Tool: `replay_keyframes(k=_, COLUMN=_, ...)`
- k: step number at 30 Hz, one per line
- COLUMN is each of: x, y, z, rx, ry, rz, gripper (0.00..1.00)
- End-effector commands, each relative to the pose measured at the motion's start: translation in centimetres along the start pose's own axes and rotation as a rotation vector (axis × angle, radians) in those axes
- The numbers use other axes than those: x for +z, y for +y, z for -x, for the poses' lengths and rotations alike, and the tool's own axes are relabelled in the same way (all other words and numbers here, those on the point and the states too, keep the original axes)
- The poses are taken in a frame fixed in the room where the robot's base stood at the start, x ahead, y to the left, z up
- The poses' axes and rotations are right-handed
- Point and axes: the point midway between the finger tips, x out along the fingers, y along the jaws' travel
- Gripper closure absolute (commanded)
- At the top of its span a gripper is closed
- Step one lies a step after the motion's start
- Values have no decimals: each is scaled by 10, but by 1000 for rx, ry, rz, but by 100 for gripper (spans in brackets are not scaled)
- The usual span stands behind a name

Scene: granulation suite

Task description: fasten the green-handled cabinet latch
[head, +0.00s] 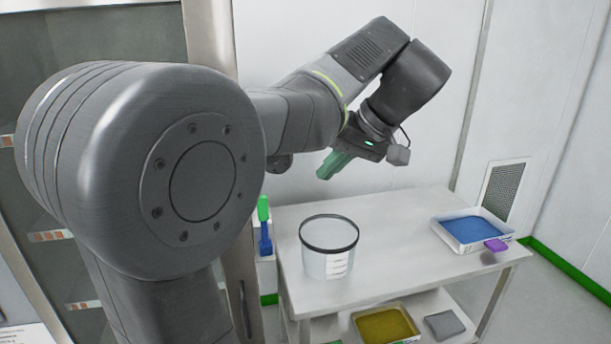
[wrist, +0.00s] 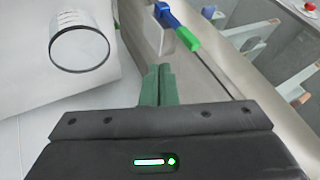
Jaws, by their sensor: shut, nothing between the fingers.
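The cabinet latch (head: 265,238) is a blue piece with a green handle (head: 263,208) pointing up, at the cabinet's right edge in the head view. In the wrist view, the blue part (wrist: 172,20) and green handle (wrist: 187,41) show near the top, at a pale block on the cabinet frame. My gripper (head: 326,174) has green fingers and is above the table, to the upper right of the latch in the head view. In the wrist view its fingers (wrist: 158,72) are together and empty, apart from the handle. Whether the latch is engaged I cannot tell.
A yellow-filled tray (head: 357,327) sits on the lower shelf. The glass-fronted cabinet (head: 215,40) stands left.

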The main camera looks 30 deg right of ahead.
Motion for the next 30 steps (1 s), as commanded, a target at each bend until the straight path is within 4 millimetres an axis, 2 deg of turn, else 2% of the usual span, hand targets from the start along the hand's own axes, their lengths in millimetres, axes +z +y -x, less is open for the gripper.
replay_keyframes(k=19, x=0, y=0, z=-4, rx=-1, ry=0, rz=0, gripper=100)
replay_keyframes(k=23, x=0, y=0, z=-20, rx=-2, ry=-2, rz=1, gripper=100)
replay_keyframes(k=30, x=0, y=-1, z=-70, rx=-4, ry=-3, rz=1, gripper=100)
